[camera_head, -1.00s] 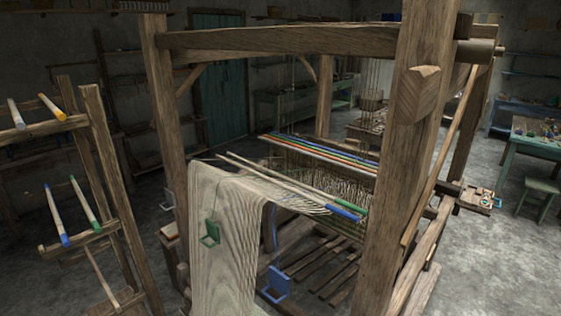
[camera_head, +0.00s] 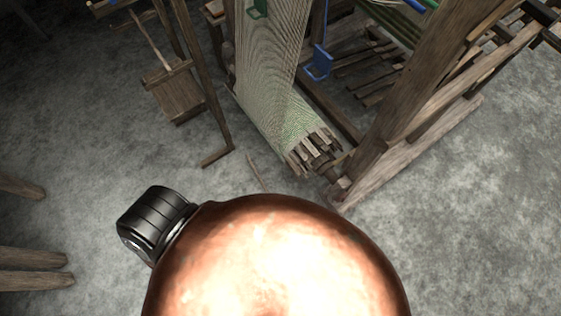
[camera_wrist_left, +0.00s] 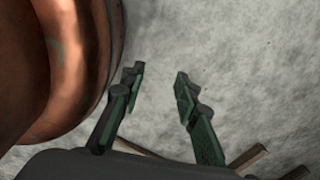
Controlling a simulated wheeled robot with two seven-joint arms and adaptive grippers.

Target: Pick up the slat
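A thin wooden stick, which looks like the slat (camera_head: 257,172), lies on the grey floor in the head view. It is just left of the loom's lower cloth roll and beyond my copper-coloured body; its near end may be hidden. My left gripper (camera_wrist_left: 158,74) shows in the left wrist view with its two dark green-black fingers apart and nothing between them, above bare floor. It is beside my copper-coloured body and does not show clearly in the head view. I cannot make out the slat for sure in the wrist view. My right gripper is in neither view.
The loom's cloth (camera_head: 265,75) runs down to a roll with several wooden strips (camera_head: 315,152). A thick loom post (camera_head: 425,85) stands right of it. A wooden rack (camera_head: 205,90) stands left. Wooden pieces (camera_wrist_left: 248,158) show low in the wrist view. Floor at right is clear.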

